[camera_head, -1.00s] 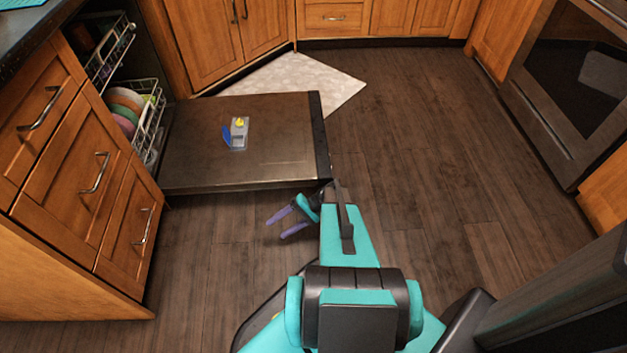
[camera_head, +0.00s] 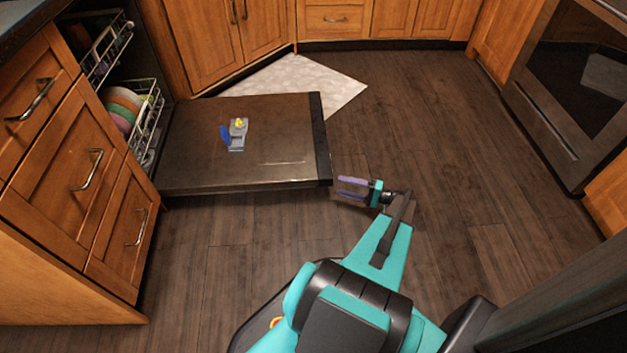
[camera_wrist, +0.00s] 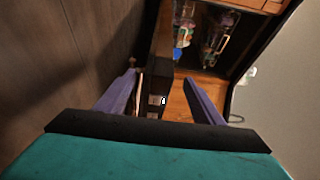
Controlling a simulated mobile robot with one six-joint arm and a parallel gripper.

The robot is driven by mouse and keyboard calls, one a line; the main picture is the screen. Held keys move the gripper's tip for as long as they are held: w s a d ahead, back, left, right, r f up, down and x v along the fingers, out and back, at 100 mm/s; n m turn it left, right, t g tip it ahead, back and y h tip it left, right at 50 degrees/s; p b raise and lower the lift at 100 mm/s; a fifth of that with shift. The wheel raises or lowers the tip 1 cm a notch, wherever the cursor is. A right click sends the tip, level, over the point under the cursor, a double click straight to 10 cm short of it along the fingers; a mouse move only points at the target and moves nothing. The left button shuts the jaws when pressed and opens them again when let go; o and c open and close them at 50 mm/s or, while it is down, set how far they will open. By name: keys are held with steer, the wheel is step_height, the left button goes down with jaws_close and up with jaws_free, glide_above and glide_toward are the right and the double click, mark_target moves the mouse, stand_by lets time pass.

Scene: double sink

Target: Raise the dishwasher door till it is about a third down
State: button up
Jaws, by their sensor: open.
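The dishwasher door (camera_head: 200,165) lies folded down, about level, with its inner face up and a dark strip (camera_head: 321,140) along its outer end. A detergent dispenser (camera_head: 236,134) with a blue flap sits on that face. My gripper (camera_head: 338,187) is open and empty, just off the near outer corner of the door, its purple fingers pointing left toward it. In the wrist view, the dark end of the door (camera_wrist: 158,90) appears between my two fingers (camera_wrist: 158,77). I cannot tell whether they touch it.
The dishwasher racks (camera_head: 146,115) hold dishes and stand partly out of the opening. Wooden drawers (camera_head: 95,170) flank the door's near side. A pale mat (camera_head: 310,80) lies behind it, and an oven (camera_head: 570,90) stands at right. The dark floor between is clear.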

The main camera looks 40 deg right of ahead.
mark_target(313, 178)
stand_by(0.4)
steer(key=b+x, duration=0.3)
steer(key=x, duration=1)
steer(key=shift+w+a+b, duration=0.1)
steer(key=shift+w+b, duration=0.25)
steer(key=shift+b, duration=0.05)
steer(key=shift+r, duration=0.15)
steer(key=c, duration=1.5)
